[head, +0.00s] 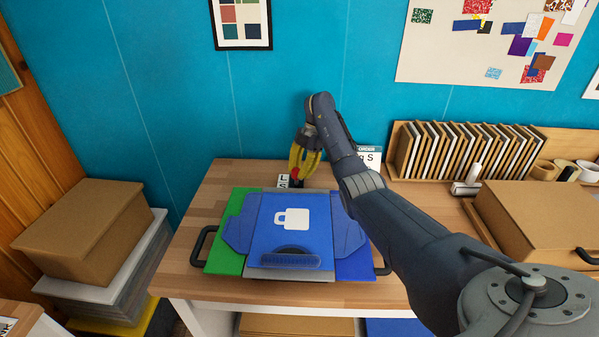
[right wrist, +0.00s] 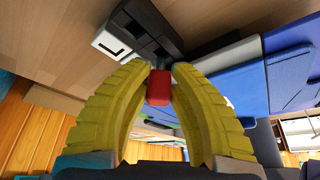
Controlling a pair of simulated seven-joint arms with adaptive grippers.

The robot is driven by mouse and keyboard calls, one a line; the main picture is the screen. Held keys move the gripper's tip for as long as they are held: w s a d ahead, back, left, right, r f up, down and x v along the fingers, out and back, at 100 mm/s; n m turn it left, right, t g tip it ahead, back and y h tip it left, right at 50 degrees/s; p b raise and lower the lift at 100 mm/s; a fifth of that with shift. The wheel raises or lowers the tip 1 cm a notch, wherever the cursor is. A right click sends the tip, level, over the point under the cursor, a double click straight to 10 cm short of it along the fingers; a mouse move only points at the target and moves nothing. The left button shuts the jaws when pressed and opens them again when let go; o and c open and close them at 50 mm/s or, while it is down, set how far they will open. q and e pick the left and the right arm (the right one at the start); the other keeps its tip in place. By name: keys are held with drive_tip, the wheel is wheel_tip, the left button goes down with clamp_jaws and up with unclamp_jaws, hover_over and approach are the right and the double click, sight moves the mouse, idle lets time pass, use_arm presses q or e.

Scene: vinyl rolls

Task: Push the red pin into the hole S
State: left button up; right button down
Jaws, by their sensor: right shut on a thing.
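My right gripper (head: 301,170) has yellow fingers and reaches down behind the blue folding board, at the back of the table. It is shut on the red pin (head: 295,174), which shows at the fingertips. In the right wrist view the red pin (right wrist: 159,88) sits between the two yellow fingertips. A black block (right wrist: 152,28) with a white label (right wrist: 112,42) marked L lies just beyond the pin. In the head view the white label (head: 284,181) is beside the fingertips. Hole S cannot be made out; I cannot tell whether the pin touches the block. My left gripper is out of view.
The blue board (head: 285,222) with a white lock sign lies in front of the gripper, over a green panel (head: 228,250). A card (head: 371,157) reading "ORDER S" stands behind my right arm. A rack of samples (head: 450,150) and a cardboard box (head: 535,225) are right.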

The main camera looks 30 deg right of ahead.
sight(300, 185)
drive_tip(key=shift+f, duration=1.95)
idle(3.9)
drive_tip(key=c, duration=1.1)
unclamp_jaws()
drive_tip(key=shift+c, duration=0.2)
drive_tip(key=shift+f, duration=0.1)
drive_tip(key=shift+c, duration=0.5)
drive_tip(key=o, duration=0.6)
drive_tip(key=shift+s, duration=0.1)
drive_tip(key=shift+c, duration=0.2)
drive_tip(key=v, duration=0.7)
